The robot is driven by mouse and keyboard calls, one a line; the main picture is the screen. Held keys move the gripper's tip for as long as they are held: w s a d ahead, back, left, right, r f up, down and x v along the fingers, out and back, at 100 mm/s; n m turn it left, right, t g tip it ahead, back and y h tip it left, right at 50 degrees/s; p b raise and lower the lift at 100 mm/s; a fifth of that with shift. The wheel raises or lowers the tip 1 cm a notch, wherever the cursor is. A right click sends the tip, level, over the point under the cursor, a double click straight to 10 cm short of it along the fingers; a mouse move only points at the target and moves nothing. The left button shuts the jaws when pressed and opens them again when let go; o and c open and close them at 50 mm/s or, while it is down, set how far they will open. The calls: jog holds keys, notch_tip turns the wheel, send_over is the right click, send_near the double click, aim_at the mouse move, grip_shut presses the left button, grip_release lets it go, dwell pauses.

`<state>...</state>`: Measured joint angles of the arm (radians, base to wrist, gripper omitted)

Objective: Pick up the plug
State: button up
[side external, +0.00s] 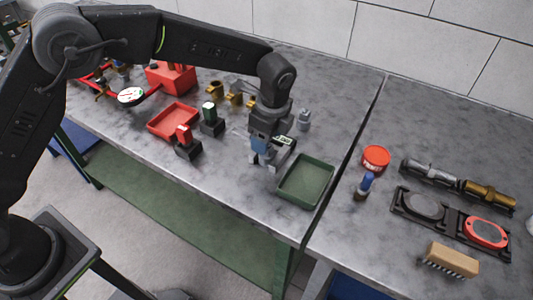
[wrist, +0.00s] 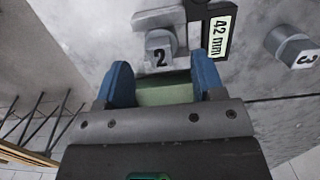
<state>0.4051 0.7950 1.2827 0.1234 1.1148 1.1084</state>
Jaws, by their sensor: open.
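In the wrist view, a grey plug marked "2" (wrist: 160,48) stands just beyond my fingertips, by a black gauge labelled "42 mm" (wrist: 220,36). A second grey plug marked "3" (wrist: 291,48) is to the right; a grey part in the side view (side external: 303,119) appears to be it. My gripper (wrist: 163,78) is open, its blue fingers apart, with a pale green surface showing between them. I cannot tell what that surface is.
The green tray (side external: 306,180) is empty, close to my gripper. A red tray (side external: 172,120), black-based parts (side external: 211,120) and brass fittings (side external: 234,95) lie to the left. A red tin (side external: 376,158), blue-topped bottle (side external: 364,186) and brush (side external: 452,260) stand on the right table.

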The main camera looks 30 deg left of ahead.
notch_tip(320, 180, down, 4)
jog(key=shift+a+r, duration=0.15)
jog(key=shift+r, duration=0.05)
jog(key=shift+r, duration=0.15)
jog(key=c, duration=1.1)
